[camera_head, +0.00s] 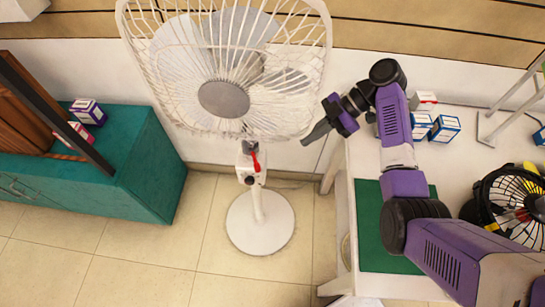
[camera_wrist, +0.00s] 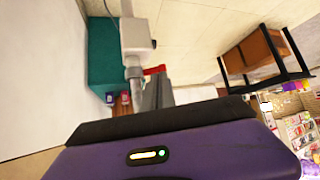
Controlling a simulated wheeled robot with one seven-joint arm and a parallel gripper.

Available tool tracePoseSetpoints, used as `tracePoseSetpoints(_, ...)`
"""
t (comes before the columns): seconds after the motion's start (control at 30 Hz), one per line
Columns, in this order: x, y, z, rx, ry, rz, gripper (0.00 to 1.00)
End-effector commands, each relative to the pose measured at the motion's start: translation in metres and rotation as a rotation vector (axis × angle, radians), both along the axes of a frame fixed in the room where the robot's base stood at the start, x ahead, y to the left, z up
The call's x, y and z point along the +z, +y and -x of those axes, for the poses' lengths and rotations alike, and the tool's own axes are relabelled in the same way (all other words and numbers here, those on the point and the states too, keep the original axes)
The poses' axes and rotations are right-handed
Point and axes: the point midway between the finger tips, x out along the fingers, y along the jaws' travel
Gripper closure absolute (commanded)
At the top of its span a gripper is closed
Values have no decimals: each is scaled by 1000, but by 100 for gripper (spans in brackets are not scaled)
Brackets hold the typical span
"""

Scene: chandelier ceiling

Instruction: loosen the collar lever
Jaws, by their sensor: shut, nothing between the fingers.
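A white pedestal fan (camera_head: 224,75) stands on the floor, its round base (camera_head: 260,222) below a short pole. A small red lever (camera_head: 255,162) sits on the fan's neck, just under the cage, beside a white control box (camera_head: 249,171). In the wrist view the red lever (camera_wrist: 154,70) shows just beyond the fingertips and is partly hidden by them. My gripper (camera_head: 307,140) is shut and empty, to the right of the lever and apart from it in the head view.
A teal cabinet (camera_head: 140,165) with small boxes stands at the left. A white table (camera_head: 365,165) at the right holds small boxes, a green mat (camera_head: 368,230) and a black fan (camera_head: 515,205). Tiled floor (camera_head: 130,270) lies open in front of the fan.

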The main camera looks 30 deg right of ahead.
Motion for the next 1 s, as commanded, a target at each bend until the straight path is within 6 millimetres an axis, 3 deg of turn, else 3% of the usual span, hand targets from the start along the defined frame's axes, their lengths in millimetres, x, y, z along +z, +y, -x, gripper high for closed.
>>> tracePoseSetpoints(0.23, -15, 18, -2, 3, 4, -2, 100)
tracePoseSetpoints(0.63, -66, 74, -13, 2, 5, -1, 100)
tracePoseSetpoints(0.8, -65, 98, -18, 2, 2, 0, 100)
tracePoseSetpoints(1.0, -66, 111, -20, 0, 1, 0, 100)
